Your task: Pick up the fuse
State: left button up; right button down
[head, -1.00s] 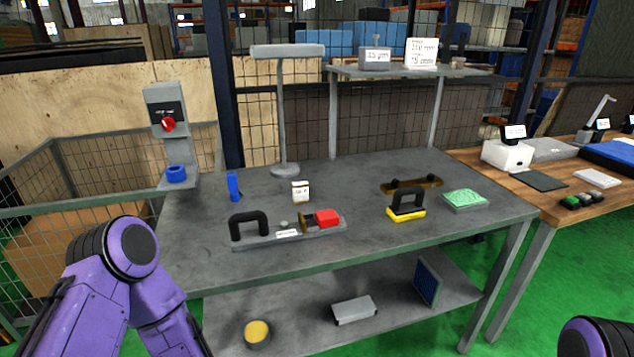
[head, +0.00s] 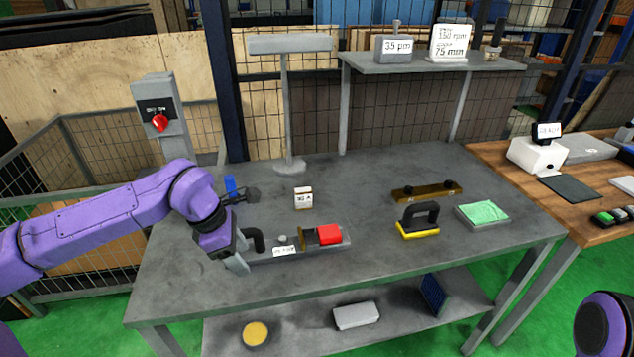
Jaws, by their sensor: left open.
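The fuse (head: 303,198), which I take to be the small white block with a printed label, stands upright on the grey table, behind the fixture with the red block. Nothing touches it. My left gripper (head: 243,228) is open and empty, its fingers spread left of the fuse. It hangs over the left end of the fixture and hides part of the black handle there. The fuse is clear of the gripper and fully visible. My right gripper is out of view; only a purple part of my right arm shows at the bottom right.
The fixture's red block (head: 329,234) is in front of the fuse. A blue piece (head: 230,186) stands behind my left gripper. A lamp-like post (head: 288,110) rises behind. A yellow-based black handle (head: 419,220) and green pad (head: 482,214) lie right. The table's front strip is clear.

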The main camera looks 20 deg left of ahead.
aim_at(303, 195)
jog(key=i, duration=1)
jog(key=u, duration=0.05)
